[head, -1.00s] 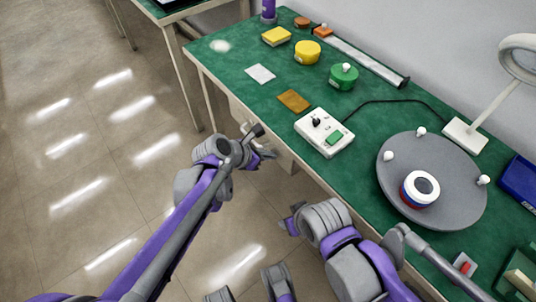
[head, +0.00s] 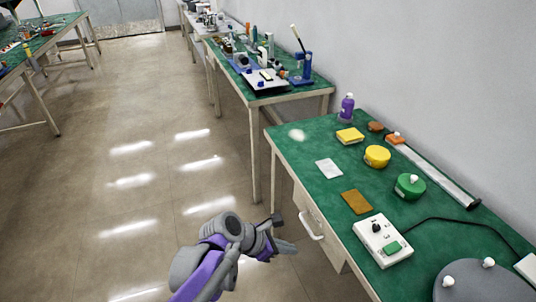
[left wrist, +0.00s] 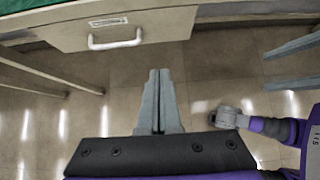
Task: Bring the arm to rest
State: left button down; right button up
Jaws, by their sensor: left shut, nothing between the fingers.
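My left arm comes in from the bottom of the head view. Its gripper (head: 280,248) is beside the front of the green-topped workbench (head: 307,150), out over the floor and apart from the bench. In the left wrist view the two grey fingers (left wrist: 159,100) lie together, shut and empty, with bare floor beyond them. A drawer with a white handle (left wrist: 115,38) is above the fingers in that view. My right gripper is not in the head view. A grey and purple arm part of mine shows at the right of the left wrist view.
On the bench are a white control box (head: 383,240), a green canister (head: 409,187), a yellow canister (head: 377,156), a brown pad (head: 356,202), a purple bottle (head: 347,107) and a grey round plate (head: 480,285). The drawer handle (head: 311,228) juts out near my left gripper.

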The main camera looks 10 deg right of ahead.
pick_arm(q)
jog(key=shift+a, duration=0.1)
jog(key=s+a+f+m+t+y, duration=0.1)
jog(key=s+a+f+m+y, duration=0.15)
jog(key=s+a+m, duration=0.55)
jog(key=s+a+f+m+y, duration=0.1)
jog(key=s+a+m+y, duration=0.3)
jog(key=a, duration=0.6)
jog(key=s+a+f+m+t+y, duration=0.1)
jog(key=s+a+f+m+y, duration=0.1)
jog(key=s+a+m, duration=0.55)
jog(key=w+a+r+p, duration=0.1)
jog(key=r+p, duration=0.7)
jog(key=r, duration=0.1)
jog(key=w+a+r+m+t+p, duration=0.1)
jog(key=w+r+p, duration=0.1)
jog(key=r+p, duration=0.7)
jog(key=shift+r, duration=0.7)
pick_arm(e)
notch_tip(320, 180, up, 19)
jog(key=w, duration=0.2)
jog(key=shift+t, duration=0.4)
pick_arm(q)
jog(key=shift+m, duration=0.25)
